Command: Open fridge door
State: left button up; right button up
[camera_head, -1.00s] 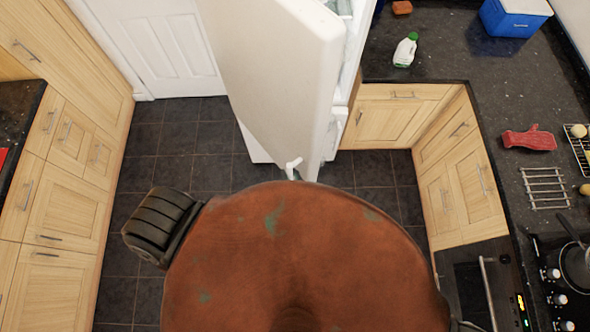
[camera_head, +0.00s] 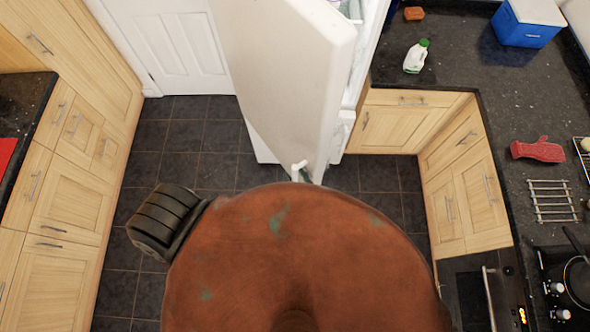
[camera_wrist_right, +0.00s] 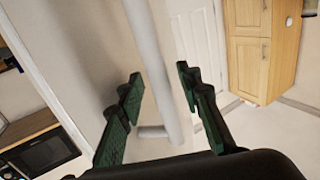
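The white fridge door (camera_head: 285,70) stands partly open in the head view, swung out toward me. White shelves of the fridge inside (camera_head: 342,125) show past its right edge. The end of the door's handle (camera_head: 299,167) shows just above my orange body, which hides what lies below. In the right wrist view, the pale round handle bar (camera_wrist_right: 150,45) runs between the two dark green fingers of my right gripper (camera_wrist_right: 159,72). The fingers are spread, one on each side of the bar, with gaps visible; contact is not clear. My left gripper is out of view.
Wooden cabinets (camera_head: 70,200) line the left and a dark granite counter (camera_head: 480,90) the right. Dark floor tiles (camera_head: 195,140) are clear left of the door.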

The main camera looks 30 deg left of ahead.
jog(key=v, duration=1.2)
